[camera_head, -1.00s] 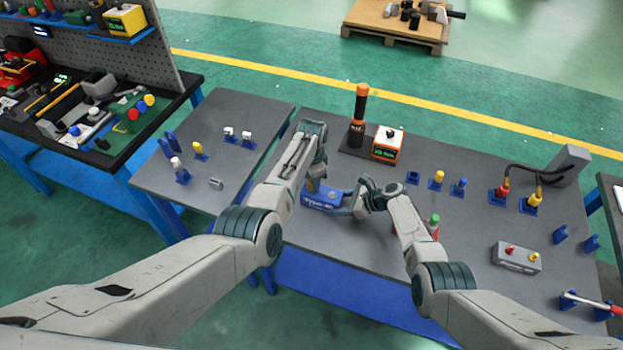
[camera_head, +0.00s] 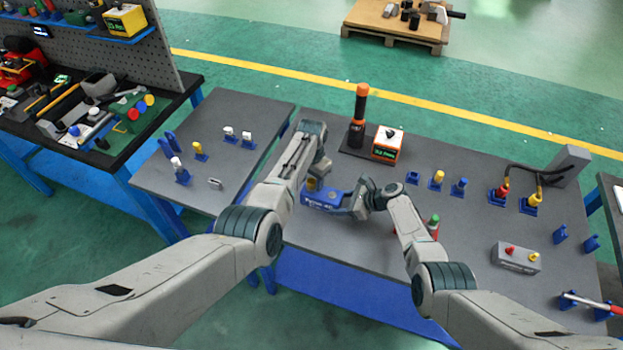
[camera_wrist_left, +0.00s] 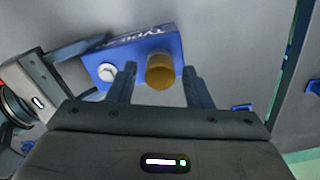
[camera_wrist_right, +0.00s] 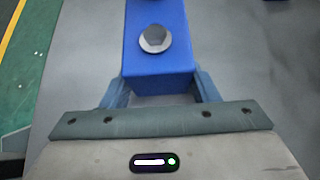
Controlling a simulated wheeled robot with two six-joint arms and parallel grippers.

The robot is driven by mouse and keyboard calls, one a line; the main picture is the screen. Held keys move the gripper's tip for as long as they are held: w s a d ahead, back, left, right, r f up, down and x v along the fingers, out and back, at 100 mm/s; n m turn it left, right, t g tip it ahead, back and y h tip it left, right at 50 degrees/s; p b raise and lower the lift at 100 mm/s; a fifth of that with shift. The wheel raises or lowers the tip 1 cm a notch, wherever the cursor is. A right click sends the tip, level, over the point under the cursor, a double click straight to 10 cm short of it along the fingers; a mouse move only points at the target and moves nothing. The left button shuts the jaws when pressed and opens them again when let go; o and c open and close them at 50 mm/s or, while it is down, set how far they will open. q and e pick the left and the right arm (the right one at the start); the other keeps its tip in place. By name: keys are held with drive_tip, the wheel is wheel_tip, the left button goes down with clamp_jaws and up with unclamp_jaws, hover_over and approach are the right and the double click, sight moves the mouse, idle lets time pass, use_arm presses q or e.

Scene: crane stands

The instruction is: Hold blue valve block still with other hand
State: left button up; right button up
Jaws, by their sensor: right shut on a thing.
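The blue valve block (camera_head: 325,199) is near the left edge of the main table, with white lettering on its side. My right gripper (camera_wrist_right: 163,92) is shut on one end of it, a finger along each side; a silver round fitting (camera_wrist_right: 155,39) is on top. In the left wrist view the block (camera_wrist_left: 115,52) carries a brass-yellow cylinder (camera_wrist_left: 160,70) and a silver fitting (camera_wrist_left: 107,72). My left gripper (camera_wrist_left: 160,85) is open, its fingers on either side of the cylinder with gaps showing. In the head view, the left arm partly hides the cylinder.
A red-and-green part (camera_head: 433,225) stands close to my right arm. Small blue holders and a grey box (camera_head: 516,258) are to the right. A side table (camera_head: 225,115) adjoins on the left.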

use_arm(q)
clamp_jaws()
drive_tip(key=m, duration=0.5)
drive_tip(key=shift+m, duration=0.5)
drive_tip(key=m, duration=0.4)
drive_tip(key=shift+m, duration=1.1)
drive_tip(key=m, duration=0.3)
drive_tip(key=shift+m, duration=0.3)
